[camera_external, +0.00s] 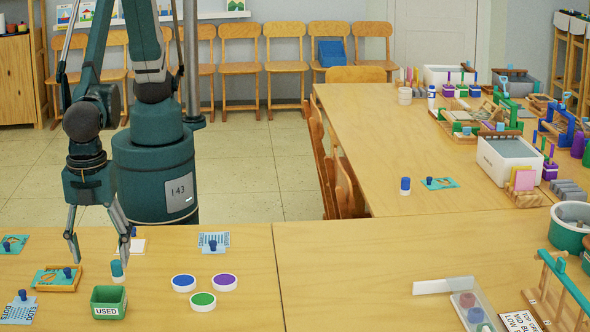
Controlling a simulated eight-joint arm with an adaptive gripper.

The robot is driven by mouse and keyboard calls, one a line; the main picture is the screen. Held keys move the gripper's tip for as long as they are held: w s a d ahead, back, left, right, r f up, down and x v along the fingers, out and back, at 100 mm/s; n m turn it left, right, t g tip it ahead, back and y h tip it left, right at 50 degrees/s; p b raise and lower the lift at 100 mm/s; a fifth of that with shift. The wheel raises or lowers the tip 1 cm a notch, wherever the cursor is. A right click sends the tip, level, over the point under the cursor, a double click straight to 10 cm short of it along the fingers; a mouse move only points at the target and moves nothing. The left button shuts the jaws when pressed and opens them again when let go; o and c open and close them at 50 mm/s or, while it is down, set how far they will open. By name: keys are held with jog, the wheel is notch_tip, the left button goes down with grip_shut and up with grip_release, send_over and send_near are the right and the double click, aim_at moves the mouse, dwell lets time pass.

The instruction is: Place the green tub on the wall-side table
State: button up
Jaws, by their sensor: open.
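A small green tub (108,303) with a white "USED" label stands upright on the near table (240,300), at its left part. It looks empty. My gripper (99,249) points down above this table, behind the tub and apart from it. Its fingers are spread wide with nothing between them. A second, larger tub (569,232), green with a pale rim, stands at the right edge and holds grey things. Another long table (370,120) runs towards the back wall behind the near table; I cannot tell for sure that it is the wall-side one.
A blue-topped peg (118,271) stands just behind the small tub, near a fingertip. Blue, green and purple discs (203,300) lie to its right, and a tray (56,279) to its left. The back table's left part is clear; its right side is crowded. Chairs (345,185) stand against it.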

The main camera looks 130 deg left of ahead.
jog(key=w+a+r+n+t, duration=0.1)
jog(key=a+r, duration=0.5)
jog(key=a, duration=0.5)
jog(key=w+a+r+n+t+h, duration=0.1)
jog(key=a+r+n, duration=0.1)
jog(key=a+r, duration=0.7)
jog(key=a+r+n+t, duration=0.1)
jog(key=a+r, duration=0.3)
jog(key=a, duration=0.9)
jog(key=s+a+n+t, duration=0.1)
jog(key=s+a, duration=0.4)
jog(key=a, duration=0.4)
jog(key=s+a+r+n+t, duration=0.1)
jog(key=s+a+n, duration=0.1)
jog(key=s+a, duration=0.4)
jog(key=s+a+n+t+y, duration=0.1)
jog(key=s+a, duration=0.4)
jog(key=a, duration=0.7)
jog(key=shift+s+a+r+n+t, duration=0.15)
jog(key=shift+a+r+n+t, duration=0.25)
jog(key=shift+n+t, duration=0.15)
